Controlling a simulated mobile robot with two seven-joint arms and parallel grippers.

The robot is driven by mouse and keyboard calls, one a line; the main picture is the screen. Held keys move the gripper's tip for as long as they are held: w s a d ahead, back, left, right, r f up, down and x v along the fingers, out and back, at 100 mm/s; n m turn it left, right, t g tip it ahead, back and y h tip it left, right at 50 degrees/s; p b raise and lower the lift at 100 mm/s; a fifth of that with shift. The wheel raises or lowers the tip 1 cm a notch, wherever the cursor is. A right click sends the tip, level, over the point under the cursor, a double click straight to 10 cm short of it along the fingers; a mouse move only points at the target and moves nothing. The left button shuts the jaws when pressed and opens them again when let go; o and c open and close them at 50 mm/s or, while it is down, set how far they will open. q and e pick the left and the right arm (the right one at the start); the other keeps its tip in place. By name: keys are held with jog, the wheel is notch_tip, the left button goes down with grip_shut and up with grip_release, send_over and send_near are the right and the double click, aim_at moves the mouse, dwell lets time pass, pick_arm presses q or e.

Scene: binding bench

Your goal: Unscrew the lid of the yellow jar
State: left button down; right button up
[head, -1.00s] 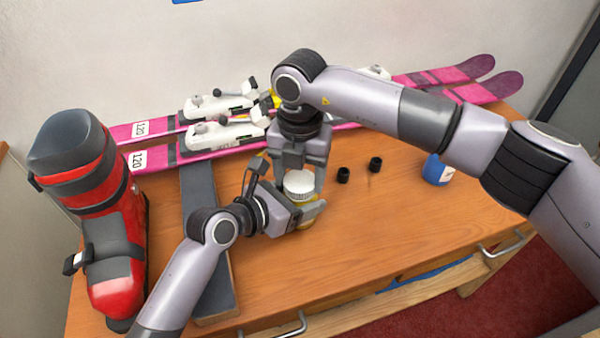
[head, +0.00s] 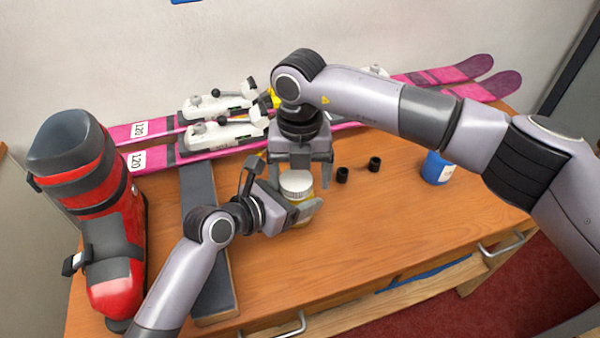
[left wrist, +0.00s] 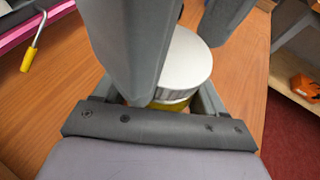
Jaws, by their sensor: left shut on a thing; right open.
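The yellow jar (head: 299,219) stands on the bench with its white lid (head: 296,182) on top. In the left wrist view the lid (left wrist: 187,65) covers a thin strip of yellow jar body (left wrist: 172,104). My left gripper (head: 302,212) is shut around the jar's body from the left, hiding much of it. My right gripper (head: 301,178) points down from above, its fingers spread on either side of the lid with a gap showing. Whether the lid's thread is loose cannot be seen.
Two small black cups (head: 342,175) (head: 375,164) and a blue container (head: 437,168) stand to the right. Pink skis (head: 440,78) with bindings lie behind. A red boot (head: 85,200) and a dark bar (head: 209,250) are left. The bench front right is clear.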

jog(key=shift+a, duration=0.2)
notch_tip(320, 180, up, 5)
jog(key=shift+f, duration=0.15)
jog(key=shift+c, duration=0.2)
jog(key=shift+s+r+m, duration=0.1)
jog(key=shift+r+m, duration=0.8)
jog(key=shift+m, duration=0.3)
jog(key=r+m, duration=0.1)
jog(key=m, duration=0.1)
jog(key=shift+d+r+m, duration=0.15)
jog(key=shift+m, duration=0.25)
jog(key=shift+f, duration=3.9)
jog(key=c, duration=1.1)
jog(key=shift+c, duration=0.2)
jog(key=n, duration=0.6)
jog(key=shift+d, duration=0.15)
